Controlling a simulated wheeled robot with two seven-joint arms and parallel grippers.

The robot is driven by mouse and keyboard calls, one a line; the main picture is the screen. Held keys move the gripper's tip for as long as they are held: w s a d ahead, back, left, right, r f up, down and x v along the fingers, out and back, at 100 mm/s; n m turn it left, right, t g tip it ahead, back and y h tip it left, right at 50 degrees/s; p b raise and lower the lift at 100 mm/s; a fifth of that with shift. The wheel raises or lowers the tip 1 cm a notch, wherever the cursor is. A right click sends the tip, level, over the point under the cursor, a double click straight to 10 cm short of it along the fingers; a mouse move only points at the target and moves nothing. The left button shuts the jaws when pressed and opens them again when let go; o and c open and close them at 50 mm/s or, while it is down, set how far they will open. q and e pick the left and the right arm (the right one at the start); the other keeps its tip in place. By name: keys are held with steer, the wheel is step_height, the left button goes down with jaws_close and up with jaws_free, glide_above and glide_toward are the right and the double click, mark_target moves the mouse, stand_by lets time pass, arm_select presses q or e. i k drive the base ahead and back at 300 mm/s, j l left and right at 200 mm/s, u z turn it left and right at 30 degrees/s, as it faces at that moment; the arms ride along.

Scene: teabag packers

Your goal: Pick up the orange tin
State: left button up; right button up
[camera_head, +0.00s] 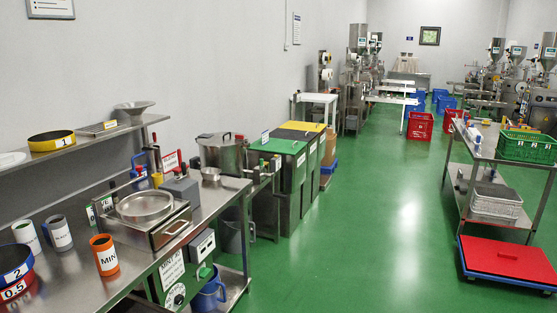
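The orange tin (104,255) stands upright near the front edge of the steel workbench at the lower left. It has a white label that reads "MIN", the rest of the word being out of sight around its side. A tin with a dark rim and white label (59,233) and a tin with a green rim (27,236) stand behind it to the left. Neither of my grippers shows in the head view.
A scale with a round steel pan (145,206) stands right of the orange tin. Blue and red sieve rings (14,272) are stacked at the left edge. A shelf (85,141) runs above the bench's back.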

mark_target(103, 248)
steer(key=u, duration=0.95)
